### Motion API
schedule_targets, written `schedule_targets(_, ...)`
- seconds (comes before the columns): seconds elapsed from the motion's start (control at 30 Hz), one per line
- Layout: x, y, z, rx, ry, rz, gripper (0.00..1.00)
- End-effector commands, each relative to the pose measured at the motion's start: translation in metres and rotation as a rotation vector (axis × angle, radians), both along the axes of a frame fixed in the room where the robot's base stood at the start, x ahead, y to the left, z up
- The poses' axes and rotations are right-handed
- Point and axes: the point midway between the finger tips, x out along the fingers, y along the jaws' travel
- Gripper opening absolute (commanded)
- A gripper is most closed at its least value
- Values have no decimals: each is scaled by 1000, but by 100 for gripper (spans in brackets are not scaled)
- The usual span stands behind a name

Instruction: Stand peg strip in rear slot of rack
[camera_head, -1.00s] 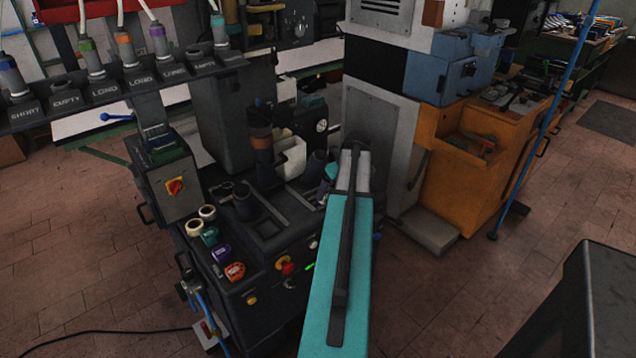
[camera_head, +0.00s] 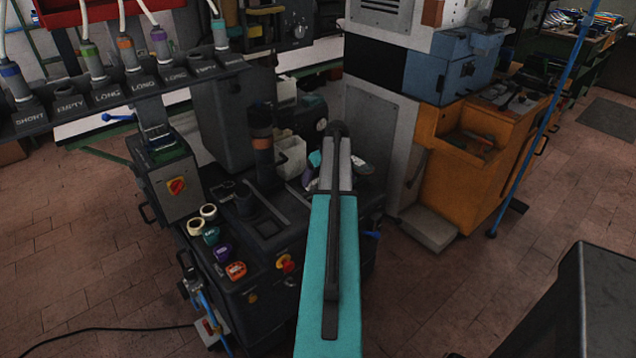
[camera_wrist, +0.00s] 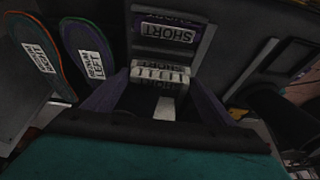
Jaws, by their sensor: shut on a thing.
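In the wrist view my gripper (camera_wrist: 160,80) has a dark purple finger on each side, closed on a pale toothed strip, which looks like the peg strip (camera_wrist: 160,71). A dark framed holder with SHORT labels, apparently the rack (camera_wrist: 202,48), lies just beyond the strip. The strip is in front of it in the picture; I cannot tell whether they touch. Which slot is the rear one is not clear. In the head view my arm hides the gripper and the strip.
Two insole-shaped pieces, one orange-green edged (camera_wrist: 35,57) and one purple (camera_wrist: 88,58), stand left of the holder in the wrist view. In the head view the dark press bench (camera_head: 275,225) carries a column (camera_head: 262,150) and small coloured rolls. An orange cabinet (camera_head: 465,160) stands right.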

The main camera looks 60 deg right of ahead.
Motion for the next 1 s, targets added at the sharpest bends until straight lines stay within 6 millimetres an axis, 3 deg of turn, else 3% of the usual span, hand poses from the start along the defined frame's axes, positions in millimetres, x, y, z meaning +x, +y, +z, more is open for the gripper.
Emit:
schedule_targets(0.27, 0, 0, -3, 1, 0, 0, 51)
schedule_targets(0.67, 0, 1, -33, 1, 0, 1, 51)
schedule_targets(1.0, 0, 1, -36, 1, 0, 1, 51)
